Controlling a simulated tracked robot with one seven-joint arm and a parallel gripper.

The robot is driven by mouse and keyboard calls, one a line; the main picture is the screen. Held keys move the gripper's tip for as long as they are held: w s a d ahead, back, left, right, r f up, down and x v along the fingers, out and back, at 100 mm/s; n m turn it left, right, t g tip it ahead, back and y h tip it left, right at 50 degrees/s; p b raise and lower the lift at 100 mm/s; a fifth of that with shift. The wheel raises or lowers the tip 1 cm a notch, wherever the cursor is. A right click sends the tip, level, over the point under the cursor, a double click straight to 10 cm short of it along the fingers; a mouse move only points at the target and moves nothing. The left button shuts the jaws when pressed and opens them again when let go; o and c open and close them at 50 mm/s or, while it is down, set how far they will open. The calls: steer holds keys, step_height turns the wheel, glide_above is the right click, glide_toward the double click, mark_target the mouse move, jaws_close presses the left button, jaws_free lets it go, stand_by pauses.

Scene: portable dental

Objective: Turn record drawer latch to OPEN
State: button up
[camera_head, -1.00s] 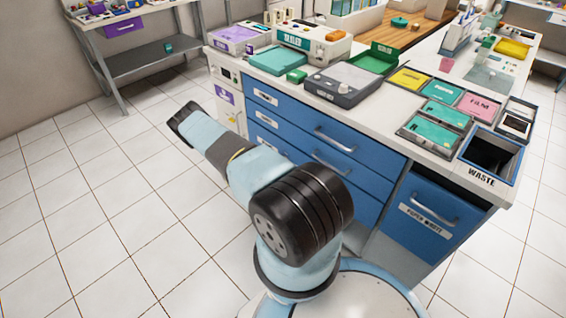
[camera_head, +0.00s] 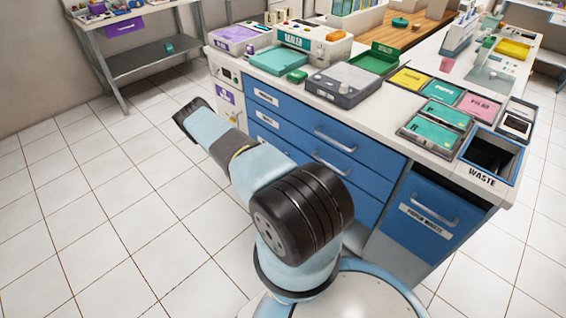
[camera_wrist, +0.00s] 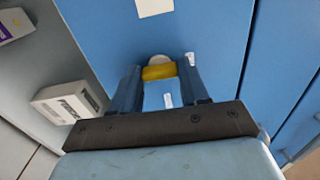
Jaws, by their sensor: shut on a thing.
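In the wrist view a yellow latch bar (camera_wrist: 158,73) sits across a round pale base (camera_wrist: 160,59) on a blue front panel (camera_wrist: 215,35). My gripper (camera_wrist: 160,68) has one finger at each end of the yellow bar and is shut on it. The bar lies nearly level across the picture, slightly tilted. A blank pale plate (camera_wrist: 153,7) is above it; no OPEN mark is readable. In the head view the gripper and latch are hidden, and my arm stands before the blue drawers (camera_head: 290,122).
A pale box with a dark-marked end (camera_wrist: 70,102) sticks out left of the gripper in the wrist view. In the head view the worktop carries trays, a sealer (camera_head: 310,42) and a waste bin (camera_head: 490,155). The tiled floor (camera_head: 100,200) at left is clear.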

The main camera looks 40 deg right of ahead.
steer(key=shift+a+f, duration=0.1)
steer(key=shift+f, duration=0.05)
steer(key=o, duration=1.1)
steer(key=shift+c, duration=0.2)
steer(key=s+a, duration=0.1)
steer(key=a, duration=1.2)
steer(key=shift+a, duration=0.35)
